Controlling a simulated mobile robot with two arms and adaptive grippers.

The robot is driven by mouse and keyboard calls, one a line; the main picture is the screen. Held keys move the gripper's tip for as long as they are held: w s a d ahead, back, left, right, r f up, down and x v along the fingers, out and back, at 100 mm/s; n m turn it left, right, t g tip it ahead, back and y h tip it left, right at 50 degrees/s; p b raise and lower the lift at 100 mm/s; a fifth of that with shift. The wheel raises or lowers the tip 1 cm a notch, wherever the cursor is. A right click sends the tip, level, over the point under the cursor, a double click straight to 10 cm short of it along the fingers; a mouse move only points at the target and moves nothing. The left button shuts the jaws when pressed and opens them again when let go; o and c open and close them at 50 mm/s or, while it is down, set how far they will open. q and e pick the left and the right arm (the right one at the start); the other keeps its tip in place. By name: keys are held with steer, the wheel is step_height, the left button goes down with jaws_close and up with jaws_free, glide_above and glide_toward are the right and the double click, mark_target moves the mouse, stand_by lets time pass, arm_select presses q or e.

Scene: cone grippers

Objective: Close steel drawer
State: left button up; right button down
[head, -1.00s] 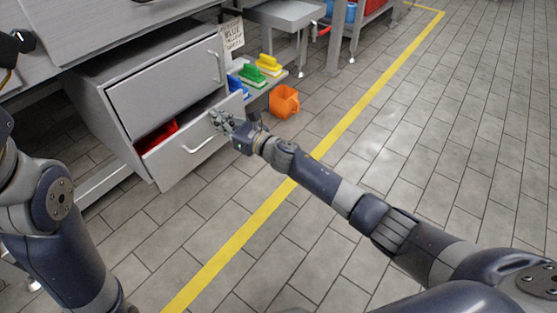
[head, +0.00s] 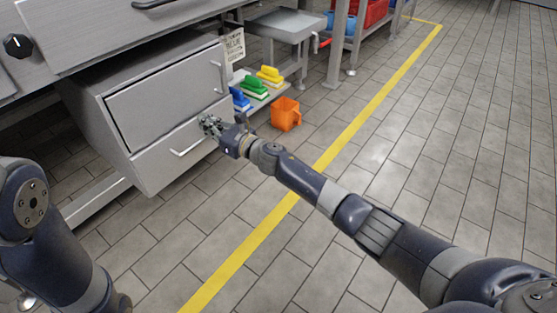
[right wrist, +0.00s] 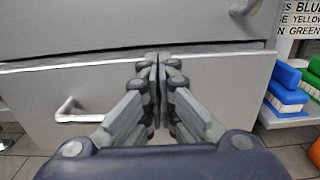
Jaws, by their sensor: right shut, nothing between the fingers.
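The lower steel drawer (head: 160,169) is in the grey cabinet, and its front looks flush or nearly flush with the upper drawer front. Its inside is hidden. In the right wrist view its front (right wrist: 235,95) fills the middle, with a light strip along its top edge. My right gripper (head: 207,123) is shut and empty, at the right part of the drawer front near the top edge. In the right wrist view its fingers (right wrist: 160,65) are together against or just before the front; I cannot tell if they touch. My left gripper is out of view.
The upper drawer (head: 165,95) is shut above. To the right are green (head: 252,88), yellow (head: 270,76) and blue (head: 238,98) brushes on a low shelf. The tiled floor (head: 430,150) to the right is clear.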

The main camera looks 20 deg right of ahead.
steer(key=shift+w+d+r, duration=0.1)
steer(key=shift+r, duration=0.25)
